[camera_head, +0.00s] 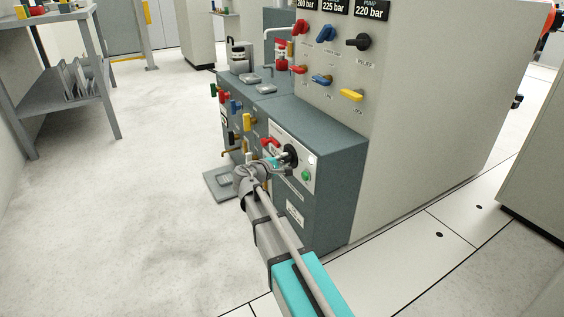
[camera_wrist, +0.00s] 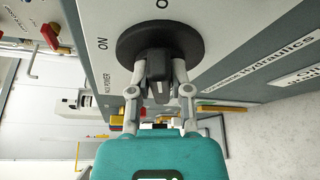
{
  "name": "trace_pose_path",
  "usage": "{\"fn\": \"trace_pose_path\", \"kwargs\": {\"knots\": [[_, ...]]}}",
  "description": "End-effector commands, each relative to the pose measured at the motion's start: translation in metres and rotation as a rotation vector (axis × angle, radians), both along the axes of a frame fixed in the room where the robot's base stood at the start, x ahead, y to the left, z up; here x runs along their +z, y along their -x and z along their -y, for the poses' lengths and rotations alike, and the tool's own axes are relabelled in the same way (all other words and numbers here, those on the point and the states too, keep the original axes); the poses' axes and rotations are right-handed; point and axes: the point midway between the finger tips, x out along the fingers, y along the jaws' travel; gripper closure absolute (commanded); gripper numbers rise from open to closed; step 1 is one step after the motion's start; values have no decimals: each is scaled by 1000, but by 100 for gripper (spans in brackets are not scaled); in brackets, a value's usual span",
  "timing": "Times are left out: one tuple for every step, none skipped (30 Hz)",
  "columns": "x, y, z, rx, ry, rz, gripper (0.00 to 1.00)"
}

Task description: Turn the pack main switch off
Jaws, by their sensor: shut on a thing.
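The pack main switch (camera_head: 291,153) is a black rotary switch on the light panel at the front of the grey-blue cabinet. In the wrist view its round black base (camera_wrist: 160,36) and dark block handle (camera_wrist: 158,66) fill the upper middle. An "ON" label is left of the base, and a cut-off label starting with "O" is above it. My gripper (camera_head: 284,159) is at the switch. In the wrist view my gripper (camera_wrist: 160,78) has one finger on each side of the handle and is shut on it. The fingers hide part of the switch in the head view.
A red handle (camera_head: 270,142) is left of the switch and a green button (camera_head: 306,175) is right of it. Several coloured valve handles, including a yellow one (camera_head: 247,121), stick out along the cabinet's left side. Open floor (camera_head: 120,200) lies to the left.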

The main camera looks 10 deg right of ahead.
Motion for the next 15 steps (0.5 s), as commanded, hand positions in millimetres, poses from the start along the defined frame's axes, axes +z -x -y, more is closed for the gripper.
{"fn": "trace_pose_path", "kwargs": {"knots": [[1, 2, 7, -17, 5, -1, 100], [1, 2, 7, -17, 5, -1, 100], [1, 2, 7, -17, 5, -1, 100], [1, 1, 7, -17, 5, -1, 100], [1, 1, 7, -17, 5, -1, 100], [1, 1, 7, -17, 5, -1, 67], [1, 1, 7, -16, 6, -1, 61], [1, 1, 7, -16, 6, -1, 56], [1, 1, 7, -16, 6, -2, 48], [1, 1, 7, -17, 7, -1, 43], [1, 1, 7, -17, 7, -1, 40], [1, 1, 7, -16, 6, -2, 40], [1, 1, 6, -15, 5, -2, 40], [1, 1, 6, -14, 6, -2, 40], [1, 1, 5, -13, 5, -2, 40]]}}
